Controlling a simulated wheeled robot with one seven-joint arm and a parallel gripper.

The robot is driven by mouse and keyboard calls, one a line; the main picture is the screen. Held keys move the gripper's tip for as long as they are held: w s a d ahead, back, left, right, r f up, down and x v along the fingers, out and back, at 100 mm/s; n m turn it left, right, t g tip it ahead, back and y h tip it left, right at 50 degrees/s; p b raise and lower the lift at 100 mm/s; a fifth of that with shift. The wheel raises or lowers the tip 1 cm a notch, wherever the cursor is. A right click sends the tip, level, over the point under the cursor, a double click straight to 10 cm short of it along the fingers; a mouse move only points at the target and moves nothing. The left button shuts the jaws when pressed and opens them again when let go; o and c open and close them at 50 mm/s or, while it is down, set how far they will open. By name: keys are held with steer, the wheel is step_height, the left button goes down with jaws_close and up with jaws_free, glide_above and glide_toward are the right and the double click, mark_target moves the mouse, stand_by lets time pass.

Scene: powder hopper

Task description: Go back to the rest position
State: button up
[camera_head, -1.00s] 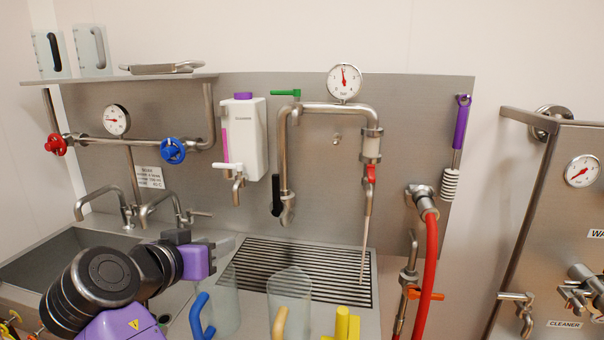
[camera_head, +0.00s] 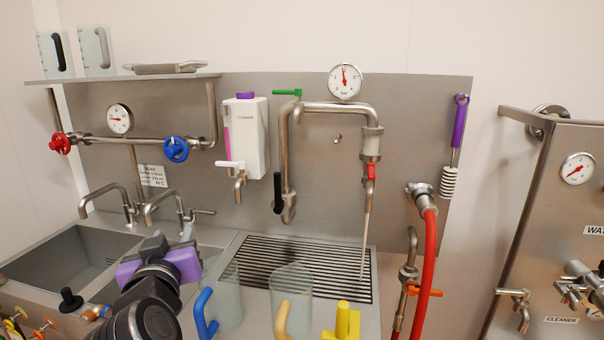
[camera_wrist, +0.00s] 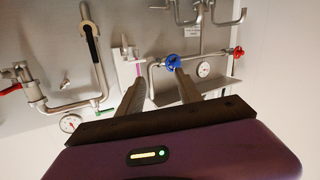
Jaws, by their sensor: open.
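My gripper (camera_head: 188,232) is at the lower left of the head view, in front of the sink and counter, pointing toward the back wall. In the wrist view my gripper (camera_wrist: 157,88) has its two fingers spread apart, with nothing held between them. That view is turned over, with the wall fittings hanging downward. The fingers appear apart from the wall fittings. My own wrist hides part of the counter in the head view.
A jug with a blue handle (camera_head: 205,318), a jug with a tan handle (camera_head: 282,318) and a yellow-handled item (camera_head: 343,322) stand right of my arm. The sink basin (camera_head: 60,262) is at left. A white dispenser (camera_head: 247,140) hangs behind. Liquid runs from a tap (camera_head: 368,195).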

steer(key=s+d+f+n+t+y, duration=0.1)
steer(key=s+d+f+y, duration=0.2)
steer(key=s+d+f, duration=1.35)
steer(key=s+d+f+m+g+h, duration=0.1)
steer(key=s+d+f+m+h, duration=0.1)
steer(key=s+d, duration=1.1)
steer(key=s+d+f+m+g+h, duration=0.1)
steer(key=s+d+f+m+h, duration=0.2)
steer(key=s+d, duration=1.1)
steer(key=s+h, duration=0.2)
steer(key=s, duration=0.1)
steer(key=shift+s+f+m, duration=0.2)
steer(key=shift+f+m, duration=0.05)
steer(key=shift+m, duration=0.05)
